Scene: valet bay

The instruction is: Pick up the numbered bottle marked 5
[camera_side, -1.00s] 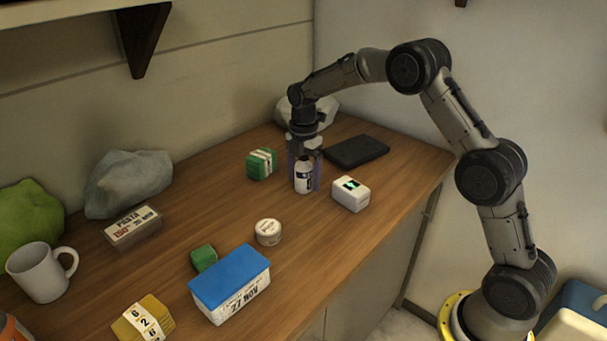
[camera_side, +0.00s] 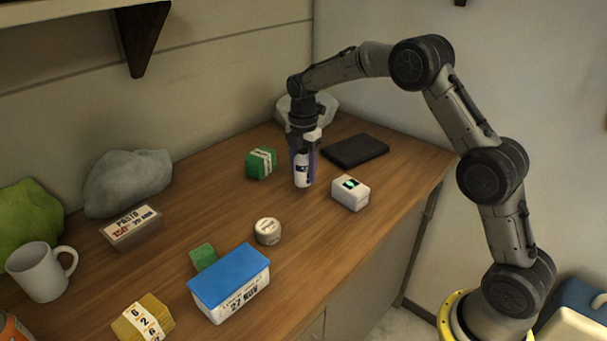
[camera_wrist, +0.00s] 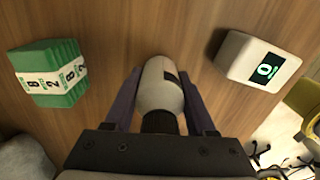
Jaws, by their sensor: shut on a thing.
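A white bottle with a dark label (camera_side: 302,178) stands upright on the wooden counter in the side view. It also shows in the wrist view (camera_wrist: 158,88), with a dark cap towards me. The mark on its label is too small and turned away to read. My gripper (camera_side: 303,160) points down over the bottle, with its fingers on either side of its body. In the wrist view my gripper (camera_wrist: 161,98) has a dark finger along each side of the bottle and is shut on it.
A white box with a green display (camera_side: 350,192) stands close on the right. A green banded block (camera_side: 261,163) is on the left, and a black flat pad (camera_side: 356,150) lies behind. A round tin (camera_side: 268,231) and a blue-lidded box (camera_side: 230,276) are nearer the front.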

